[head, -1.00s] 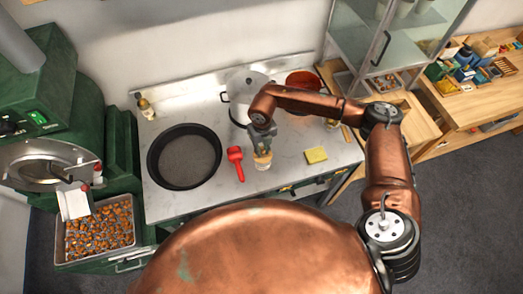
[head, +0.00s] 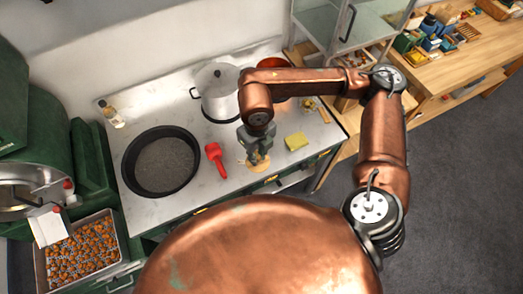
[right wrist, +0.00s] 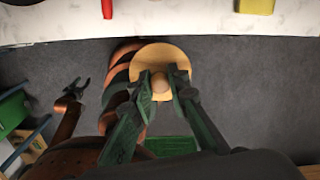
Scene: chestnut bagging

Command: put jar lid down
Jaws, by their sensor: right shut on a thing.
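The jar lid is a round, pale wooden disc with a knob (right wrist: 161,55). My right gripper (right wrist: 160,88) is shut on its knob in the right wrist view. In the head view the lid (head: 260,166) shows below my right gripper (head: 259,153), near the counter's front edge. In the right wrist view the lid appears against the dark floor, just outside the counter edge; its height is hard to judge. My left gripper (right wrist: 75,88) hangs low at the left of the right wrist view, fingers apart and empty. I cannot make out the jar clearly.
A red scoop (head: 216,158) and a yellow sponge (head: 296,142) lie on the white counter (head: 205,205) either side of my right gripper.

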